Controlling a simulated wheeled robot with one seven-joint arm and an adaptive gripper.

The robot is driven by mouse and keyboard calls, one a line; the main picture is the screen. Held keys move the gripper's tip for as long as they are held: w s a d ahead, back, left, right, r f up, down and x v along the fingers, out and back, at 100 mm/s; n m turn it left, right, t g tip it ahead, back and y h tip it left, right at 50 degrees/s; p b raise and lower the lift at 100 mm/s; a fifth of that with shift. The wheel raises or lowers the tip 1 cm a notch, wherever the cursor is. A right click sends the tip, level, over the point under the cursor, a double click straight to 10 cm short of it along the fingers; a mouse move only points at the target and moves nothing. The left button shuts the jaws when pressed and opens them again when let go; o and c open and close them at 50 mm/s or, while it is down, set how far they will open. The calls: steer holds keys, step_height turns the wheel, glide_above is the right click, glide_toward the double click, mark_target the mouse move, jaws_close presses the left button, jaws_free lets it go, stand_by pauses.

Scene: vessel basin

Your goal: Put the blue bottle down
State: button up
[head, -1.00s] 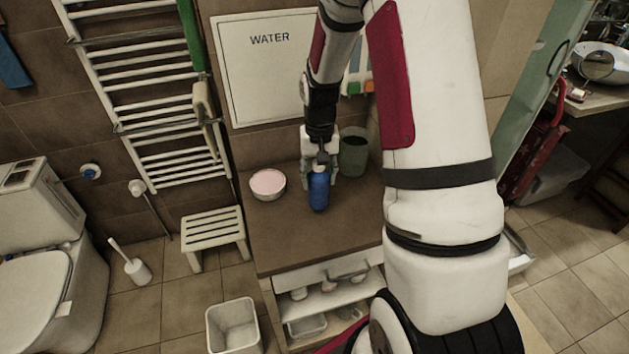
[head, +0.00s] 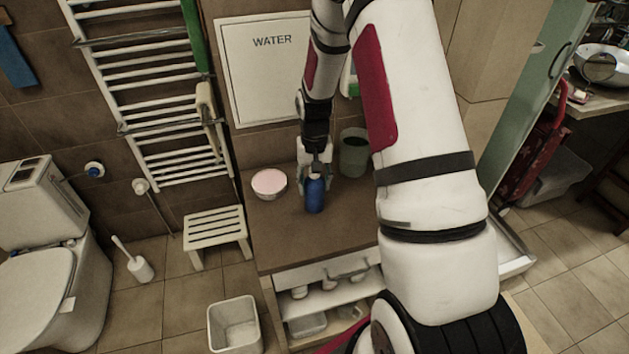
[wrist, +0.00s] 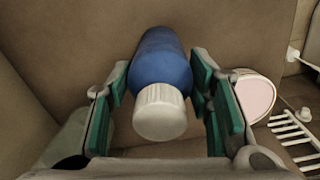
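The blue bottle (head: 315,196) is upright over the brown counter (head: 300,236), right of the pink-topped bowl. I cannot tell whether its base touches the counter. My gripper (head: 315,178) is around its upper part from above. In the wrist view, the bottle (wrist: 163,62) with its white cap (wrist: 160,112) lies between the green finger pads of my gripper (wrist: 162,72). The pad tips are close against its sides. The base is hidden there.
A bowl with a pink top (head: 269,183) stands left of the bottle. A grey-green cup (head: 354,153) stands behind right, close to my gripper. The wall with a WATER panel (head: 265,75) is behind. The counter's front part is clear.

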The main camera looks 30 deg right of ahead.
steer(key=shift+o, duration=1.3)
steer(key=shift+r, duration=0.15)
